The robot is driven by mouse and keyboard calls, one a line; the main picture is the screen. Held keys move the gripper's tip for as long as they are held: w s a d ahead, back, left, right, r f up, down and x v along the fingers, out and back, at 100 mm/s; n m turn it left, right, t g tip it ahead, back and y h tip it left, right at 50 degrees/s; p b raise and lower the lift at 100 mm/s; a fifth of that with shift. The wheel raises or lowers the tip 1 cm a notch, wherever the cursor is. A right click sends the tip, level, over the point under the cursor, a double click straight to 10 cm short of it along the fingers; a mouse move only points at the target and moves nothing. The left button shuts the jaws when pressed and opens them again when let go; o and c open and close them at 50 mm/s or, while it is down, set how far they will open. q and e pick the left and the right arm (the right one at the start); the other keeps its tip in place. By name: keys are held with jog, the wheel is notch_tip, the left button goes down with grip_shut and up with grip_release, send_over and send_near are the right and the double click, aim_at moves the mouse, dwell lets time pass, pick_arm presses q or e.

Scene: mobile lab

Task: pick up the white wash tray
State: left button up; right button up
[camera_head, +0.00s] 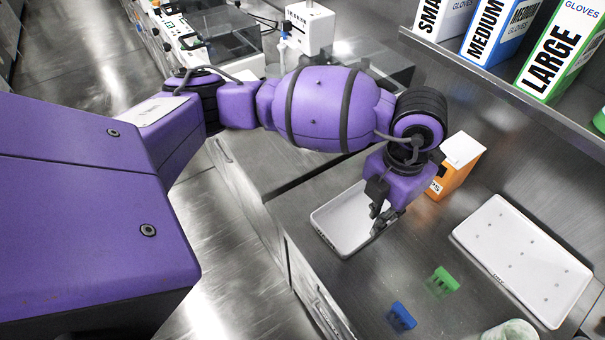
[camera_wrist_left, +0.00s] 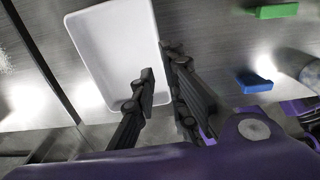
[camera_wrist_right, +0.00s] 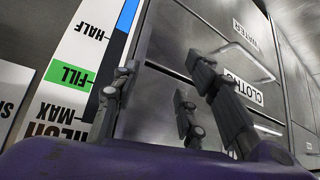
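The white wash tray (camera_head: 335,226) is a shallow rectangular tray lying on the steel counter in the head view. It also shows in the left wrist view (camera_wrist_left: 110,45). My left gripper (camera_head: 377,221) is at the tray's right-hand rim. In the left wrist view, its fingers (camera_wrist_left: 157,62) straddle that wall, one inside the tray and one outside. My right gripper (camera_wrist_right: 155,80) is open and empty in the right wrist view, and is not seen in the head view.
A green rack (camera_head: 442,282) and a blue rack (camera_head: 401,317) lie near the tray. A larger white tray (camera_head: 522,262) lies to the right. An orange box (camera_head: 455,168) stands behind the gripper. Glove boxes (camera_head: 565,50) stand on a shelf. Drawers (camera_wrist_right: 215,75) face my right gripper.

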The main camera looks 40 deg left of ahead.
aim_at(356, 217)
pick_arm(q)
notch_tip(356, 217, down, 2)
jog(key=shift+f, duration=0.25)
jog(key=f, duration=0.4)
jog(key=shift+d+f, duration=0.2)
jog(key=shift+f, duration=0.2)
grip_shut()
jog(key=shift+w+r, duration=0.1)
